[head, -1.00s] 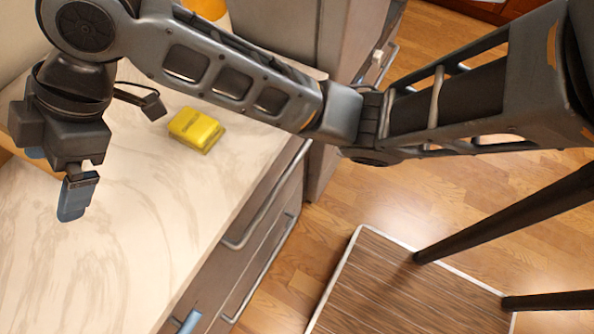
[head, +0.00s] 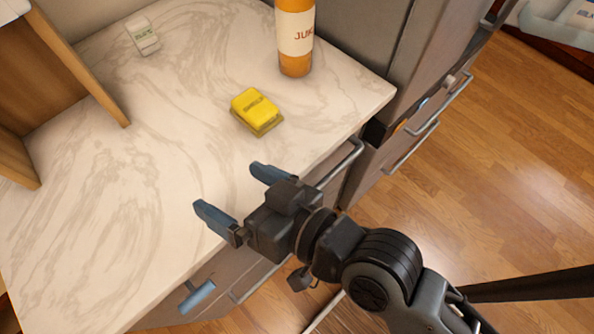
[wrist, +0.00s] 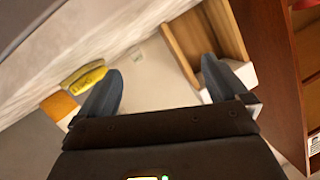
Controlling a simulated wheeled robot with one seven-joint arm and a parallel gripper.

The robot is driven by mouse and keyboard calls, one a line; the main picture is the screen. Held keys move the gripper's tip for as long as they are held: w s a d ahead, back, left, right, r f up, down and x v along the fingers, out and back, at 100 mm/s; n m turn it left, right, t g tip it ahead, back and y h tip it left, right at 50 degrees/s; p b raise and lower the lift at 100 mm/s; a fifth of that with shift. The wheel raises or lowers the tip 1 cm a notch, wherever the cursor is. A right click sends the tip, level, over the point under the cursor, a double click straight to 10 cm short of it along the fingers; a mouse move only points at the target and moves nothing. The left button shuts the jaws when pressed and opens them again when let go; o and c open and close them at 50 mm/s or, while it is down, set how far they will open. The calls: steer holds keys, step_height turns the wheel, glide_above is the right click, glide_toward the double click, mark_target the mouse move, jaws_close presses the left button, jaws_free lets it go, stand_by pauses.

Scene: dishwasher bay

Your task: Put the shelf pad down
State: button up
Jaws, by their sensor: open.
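The yellow shelf pad (head: 257,111) lies flat on the marble counter, with dark lettering on its top. My gripper (head: 233,194) is open and empty above the counter's front edge, apart from the pad and nearer to the camera. In the wrist view, my gripper's two blue-grey fingers (wrist: 160,88) are spread with nothing between them. The yellow pad (wrist: 85,76) shows there to the left of the left finger.
An orange juice bottle (head: 295,38) stands on the counter behind the pad. The counter (head: 130,180) is clear between. Drawers with handles (head: 340,163) line its front.

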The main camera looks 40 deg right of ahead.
steer(key=s+d+r+n+h, duration=0.1)
steer(key=s+d, duration=0.5)
steer(key=s, duration=0.4)
steer(key=s+d+r+h, duration=0.1)
steer(key=s+d+h, duration=0.1)
steer(key=s+d, duration=0.5)
steer(key=s, duration=0.3)
steer(key=shift+r+n, duration=0.15)
steer(key=shift+n, duration=0.25)
